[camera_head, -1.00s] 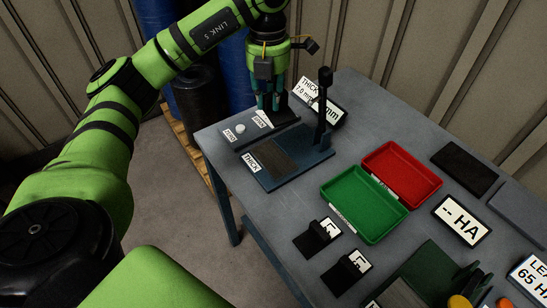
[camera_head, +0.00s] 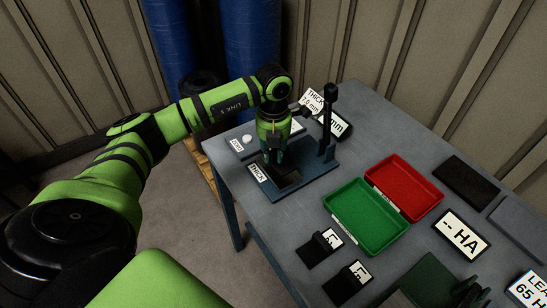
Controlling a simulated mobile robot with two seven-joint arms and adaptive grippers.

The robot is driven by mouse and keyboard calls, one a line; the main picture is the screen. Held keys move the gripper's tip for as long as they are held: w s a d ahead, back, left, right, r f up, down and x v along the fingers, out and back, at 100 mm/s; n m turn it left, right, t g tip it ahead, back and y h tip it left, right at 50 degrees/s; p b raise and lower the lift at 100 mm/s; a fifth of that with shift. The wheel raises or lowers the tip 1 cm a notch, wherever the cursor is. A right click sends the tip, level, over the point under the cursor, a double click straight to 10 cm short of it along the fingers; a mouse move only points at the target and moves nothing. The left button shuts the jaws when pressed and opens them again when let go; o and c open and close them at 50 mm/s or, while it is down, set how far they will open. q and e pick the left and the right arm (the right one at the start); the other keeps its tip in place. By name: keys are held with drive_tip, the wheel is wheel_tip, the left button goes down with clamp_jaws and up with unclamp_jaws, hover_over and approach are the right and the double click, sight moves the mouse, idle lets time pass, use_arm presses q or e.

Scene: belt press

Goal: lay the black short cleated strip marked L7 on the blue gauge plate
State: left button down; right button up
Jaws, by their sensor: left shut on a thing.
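The blue gauge plate (camera_head: 322,165) lies at the far left corner of the table, with a THICK label on its front left and a black upright post at its right. My left gripper (camera_head: 273,160) is over the plate, pointing down and shut. A black strip (camera_head: 289,181) shows just below and right of its fingers, on or just above the plate. The gripper hides part of it, and I cannot tell contact. No L7 marking is readable on it. My right gripper is not in view.
A green tray (camera_head: 366,212) and a red tray (camera_head: 404,187) stand to the right. Two black labelled pieces (camera_head: 317,250) lie in front, their labels unclear. Display signs stand behind the plate (camera_head: 313,101) and at the right (camera_head: 462,236). Dark slabs (camera_head: 465,182) lie far right.

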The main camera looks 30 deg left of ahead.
sight(273, 161)
use_arm(q)
wheel_tip(273, 161, down, 3)
drive_tip(key=shift+f+p, duration=0.2)
drive_tip(key=shift+p, duration=0.25)
drive_tip(key=shift+f, duration=0.15)
drive_tip(key=shift+f, duration=0.2)
drive_tip(key=c, duration=1.1)
unclamp_jaws()
drive_tip(key=shift+r, duration=0.15)
